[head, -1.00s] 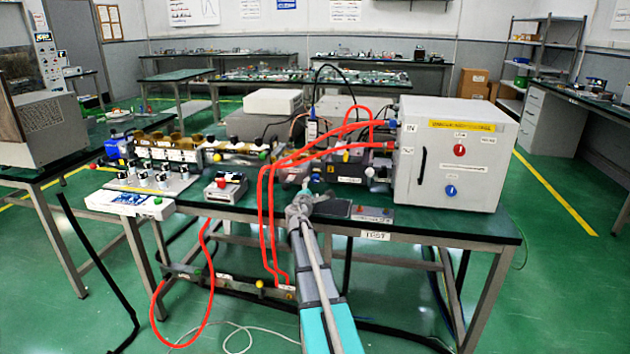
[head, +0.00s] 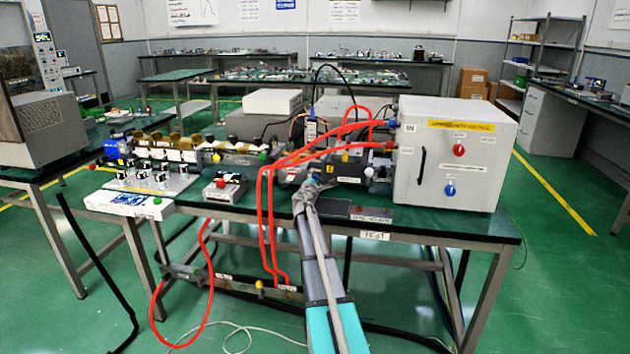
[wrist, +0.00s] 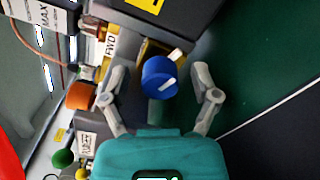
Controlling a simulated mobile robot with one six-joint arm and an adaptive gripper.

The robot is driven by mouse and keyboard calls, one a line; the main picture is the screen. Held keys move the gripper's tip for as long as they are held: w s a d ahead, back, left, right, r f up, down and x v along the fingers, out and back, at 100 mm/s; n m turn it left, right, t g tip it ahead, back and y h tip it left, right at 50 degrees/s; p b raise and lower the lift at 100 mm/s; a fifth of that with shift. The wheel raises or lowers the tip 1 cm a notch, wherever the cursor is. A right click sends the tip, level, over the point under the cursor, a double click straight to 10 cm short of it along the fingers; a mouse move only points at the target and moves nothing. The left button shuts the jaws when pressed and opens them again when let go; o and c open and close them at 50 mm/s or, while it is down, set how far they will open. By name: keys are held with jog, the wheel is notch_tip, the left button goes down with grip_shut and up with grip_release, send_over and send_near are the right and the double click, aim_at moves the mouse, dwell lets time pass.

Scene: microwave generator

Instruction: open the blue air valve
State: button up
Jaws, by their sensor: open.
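A blue round knob with a white pointer mark (wrist: 160,77), which looks like the blue air valve, sits in the middle of the wrist view. My gripper (wrist: 159,70) is open, with one finger on each side of the knob and a visible gap on both sides. In the head view my gripper (head: 309,190) is over the front part of the test bench, left of the white cabinet. There the gripper hides most of the knob; only a bit of blue shows by the fingers.
The white cabinet (head: 410,180) with red and blue knobs stands on the bench's right. Red hoses (head: 266,220) hang just left of my arm. An orange knob (wrist: 80,96) and a green knob (wrist: 63,158) lie left in the wrist view. Dark green surface is clear on its right.

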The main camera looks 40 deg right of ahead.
grip_shut()
jog(key=shift+n, duration=1.5)
grip_release()
